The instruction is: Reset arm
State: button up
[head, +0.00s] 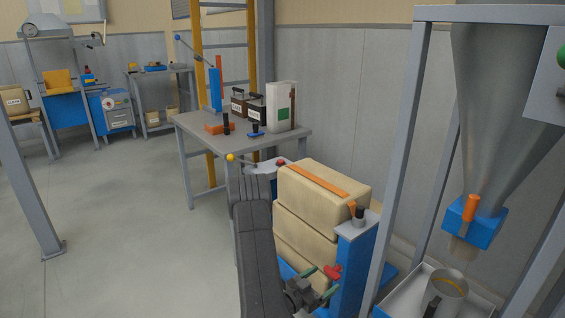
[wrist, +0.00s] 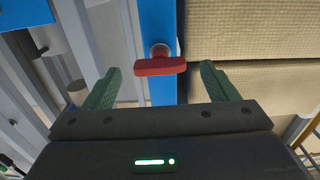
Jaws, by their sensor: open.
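My gripper (head: 319,283) is at the lower middle of the head view, in front of the blue post (head: 352,262) beside the stacked sacks. Its two green fingers are spread apart in the wrist view (wrist: 160,70), with nothing clasped between them. A red T-shaped handle (head: 333,272) on the blue post lies just beyond the fingertips. In the wrist view the red handle (wrist: 160,66) appears centred between the fingers. Whether the fingers touch it cannot be told. My dark arm reaches down to the gripper from the middle of the head view.
Tan sacks (head: 300,222) are stacked behind the post. A grey frame (head: 402,150) holds a hopper (head: 495,100) at right, above a tray (head: 395,299). A grey table (head: 290,142) with several items stands behind. Open floor (head: 120,220) lies to the left.

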aim_at(331, 272)
jog(key=x, duration=0.4)
jog(key=shift+w+d, duration=0.15)
jog(key=shift+d, duration=0.1)
jog(key=shift+m, duration=0.3)
jog(key=shift+f, duration=0.1)
